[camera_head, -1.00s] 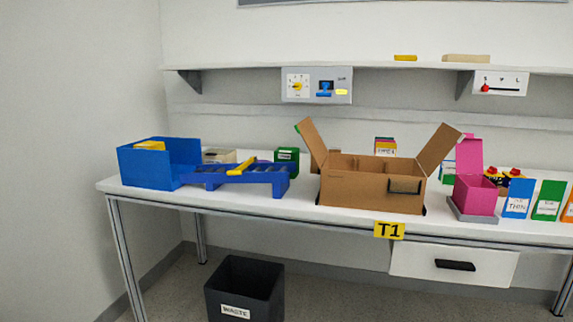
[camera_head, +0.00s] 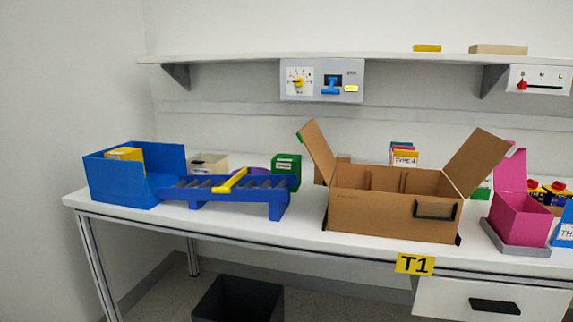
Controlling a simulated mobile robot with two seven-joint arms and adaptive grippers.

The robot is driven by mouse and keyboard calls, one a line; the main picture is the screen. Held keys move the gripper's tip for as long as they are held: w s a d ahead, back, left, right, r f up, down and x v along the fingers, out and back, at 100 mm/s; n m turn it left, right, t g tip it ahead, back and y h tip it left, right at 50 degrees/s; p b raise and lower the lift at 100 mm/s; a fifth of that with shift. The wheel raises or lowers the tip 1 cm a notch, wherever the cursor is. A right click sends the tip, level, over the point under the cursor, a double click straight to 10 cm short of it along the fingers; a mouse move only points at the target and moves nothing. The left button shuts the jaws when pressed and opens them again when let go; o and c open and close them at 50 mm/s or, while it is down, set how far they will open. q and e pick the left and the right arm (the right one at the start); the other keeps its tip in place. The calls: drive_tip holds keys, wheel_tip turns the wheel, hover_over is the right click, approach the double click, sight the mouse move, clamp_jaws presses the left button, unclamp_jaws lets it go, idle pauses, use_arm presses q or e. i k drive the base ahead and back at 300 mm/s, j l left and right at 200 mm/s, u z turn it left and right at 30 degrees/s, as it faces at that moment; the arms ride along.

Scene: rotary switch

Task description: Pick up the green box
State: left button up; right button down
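A small green box (camera_head: 287,170) with a white label stands at the back of the white table, behind the right end of the blue roller ramp (camera_head: 222,187). The ramp hides part of its lower front. Another green item (camera_head: 482,189) shows only in part behind the right flap of the cardboard box. Neither of my grippers shows in the head view.
The open cardboard box (camera_head: 391,212) stands right of the green box, its flaps spread. A blue bin (camera_head: 128,182) is at left, a pink box (camera_head: 519,220) at right. A shelf (camera_head: 400,57) with a switch panel (camera_head: 322,81) hangs above. A dark waste bin (camera_head: 237,301) stands below.

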sight(282, 163)
drive_tip(key=i+z, duration=0.45)
drive_tip(key=i+j+z, duration=0.15)
drive_tip(key=i+z, duration=0.15)
drive_tip(key=z, duration=0.15)
